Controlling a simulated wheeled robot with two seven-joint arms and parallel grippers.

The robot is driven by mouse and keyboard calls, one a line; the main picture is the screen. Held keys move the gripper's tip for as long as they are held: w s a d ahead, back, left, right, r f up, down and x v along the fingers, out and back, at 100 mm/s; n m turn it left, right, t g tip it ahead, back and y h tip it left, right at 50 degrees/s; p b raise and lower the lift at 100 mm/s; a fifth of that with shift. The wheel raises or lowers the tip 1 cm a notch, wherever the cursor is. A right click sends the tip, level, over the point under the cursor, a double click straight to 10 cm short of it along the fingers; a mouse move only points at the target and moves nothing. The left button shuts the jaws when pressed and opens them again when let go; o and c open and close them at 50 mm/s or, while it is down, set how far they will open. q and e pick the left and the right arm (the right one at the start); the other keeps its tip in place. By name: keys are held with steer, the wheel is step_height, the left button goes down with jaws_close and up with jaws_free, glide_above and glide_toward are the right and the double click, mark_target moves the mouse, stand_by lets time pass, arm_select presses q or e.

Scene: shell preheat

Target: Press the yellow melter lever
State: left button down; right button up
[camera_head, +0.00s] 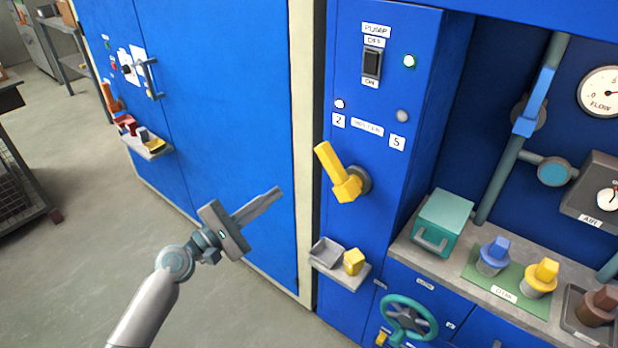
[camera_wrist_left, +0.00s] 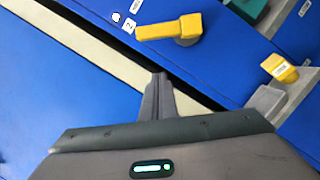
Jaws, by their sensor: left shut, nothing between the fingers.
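The yellow melter lever (camera_head: 339,173) is mounted on the blue panel in the head view, below the labels 2 and 5. Its handle tilts up and to the left from its pivot. It also shows in the left wrist view (camera_wrist_left: 172,28), ahead of the fingertips. My left gripper (camera_head: 276,193) is shut and empty, to the left of the lever and a little below it, apart from it. Its closed fingers (camera_wrist_left: 158,80) point toward the panel. My right gripper is not in view.
A small shelf below the lever holds a grey tray (camera_head: 326,252) and a yellow block (camera_head: 354,262). A pump switch (camera_head: 372,64) sits above. A teal handwheel (camera_head: 408,317), a teal box (camera_head: 443,222) and knobbed plugs stand at right. Open floor lies at left.

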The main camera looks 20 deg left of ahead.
mark_target(337, 173)
arm_select(q)
steer(key=shift+w+d, duration=0.1)
steer(key=shift+w, duration=0.05)
